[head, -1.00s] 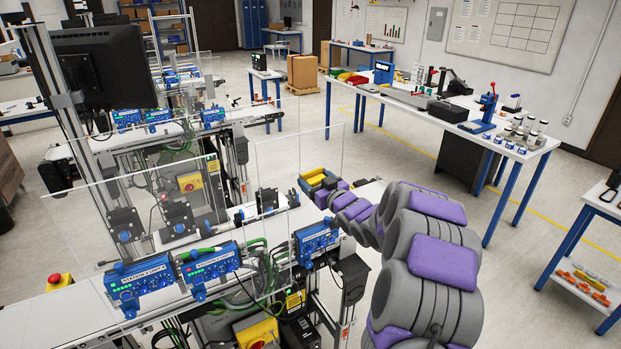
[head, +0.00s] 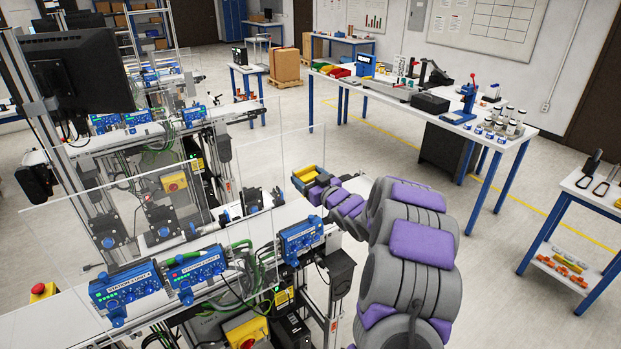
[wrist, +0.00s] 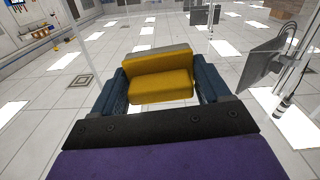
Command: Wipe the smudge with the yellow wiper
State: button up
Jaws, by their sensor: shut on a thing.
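The yellow wiper (wrist: 160,82) is a yellow block with a grey strip along its far side. In the wrist view it sits between the two blue fingers of my gripper (wrist: 160,92), which is shut on it. In the head view the wiper (head: 306,174) shows small at the end of my arm. My gripper (head: 308,180) is beyond the near conveyor's far end, above the floor or a pale surface; its exact height I cannot tell. I cannot make out the smudge in either view.
The near conveyor (head: 50,325) carries clear panels and blue station boxes (head: 125,287). A black monitor (head: 78,72) stands at left. A white workbench (head: 400,95) with tools stands at back right. Open floor (head: 480,240) lies right of my arm.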

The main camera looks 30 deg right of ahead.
jog(key=shift+s+a+b, duration=0.1)
jog(key=shift+a+b, duration=2.85)
jog(key=shift+a, duration=2.5)
jog(key=shift+d, duration=0.1)
jog(key=shift+s+f, duration=0.15)
jog(key=shift+s, duration=0.45)
send_near(271, 182)
jog(key=shift+w+d+b, duration=0.1)
jog(key=shift+w+b, duration=0.05)
jog(key=shift+b, duration=0.25)
jog(key=shift+s, duration=1.5)
